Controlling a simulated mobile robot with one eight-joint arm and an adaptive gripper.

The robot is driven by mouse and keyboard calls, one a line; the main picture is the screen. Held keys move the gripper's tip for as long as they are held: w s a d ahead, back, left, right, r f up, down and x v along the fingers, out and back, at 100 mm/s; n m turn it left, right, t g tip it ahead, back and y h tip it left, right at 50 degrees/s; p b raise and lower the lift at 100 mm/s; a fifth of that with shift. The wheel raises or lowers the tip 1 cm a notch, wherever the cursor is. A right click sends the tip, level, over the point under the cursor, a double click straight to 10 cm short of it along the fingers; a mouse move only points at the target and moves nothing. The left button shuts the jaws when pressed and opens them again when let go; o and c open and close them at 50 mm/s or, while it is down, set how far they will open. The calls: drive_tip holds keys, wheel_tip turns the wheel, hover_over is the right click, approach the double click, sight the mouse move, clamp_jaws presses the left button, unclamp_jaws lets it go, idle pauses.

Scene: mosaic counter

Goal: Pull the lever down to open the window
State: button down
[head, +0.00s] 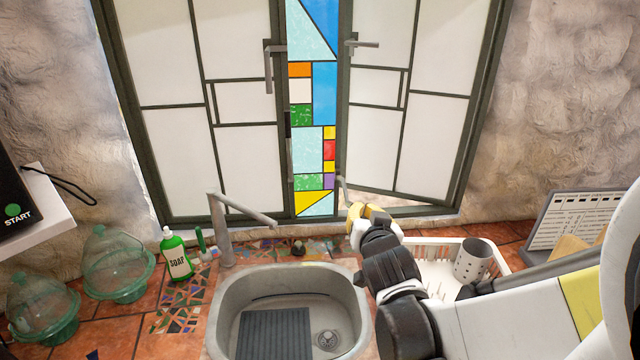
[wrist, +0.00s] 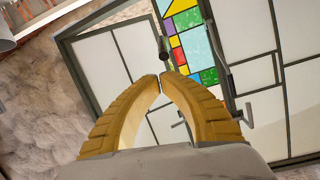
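The window has a left panel (head: 160,80) and a right panel (head: 432,140) with pale panes in dark frames, beside a coloured glass strip (head: 312,90). A grey lever (head: 272,65) is at the left panel's upper inner edge, and another lever (head: 360,43) is on the right panel. A small lower handle (head: 343,188) is close to my gripper (head: 366,212), near the right panel's lower inner corner. In the wrist view, my gripper (wrist: 164,80) has its yellow fingertips together with nothing visible held. A dark handle end (wrist: 163,50) appears just beyond them; contact is not clear.
Below are a sink (head: 230,310) with a tap (head: 225,230), a soap bottle (head: 176,254), and green glass domes (head: 118,265). A white rack (head: 435,275) with a metal cup (head: 475,262) is partly behind my arm. A bright gap shows under the right panel.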

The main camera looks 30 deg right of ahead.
drive_tip(key=shift+v, duration=1.05)
drive_tip(key=shift+a+f, duration=0.1)
drive_tip(key=shift+f, duration=0.05)
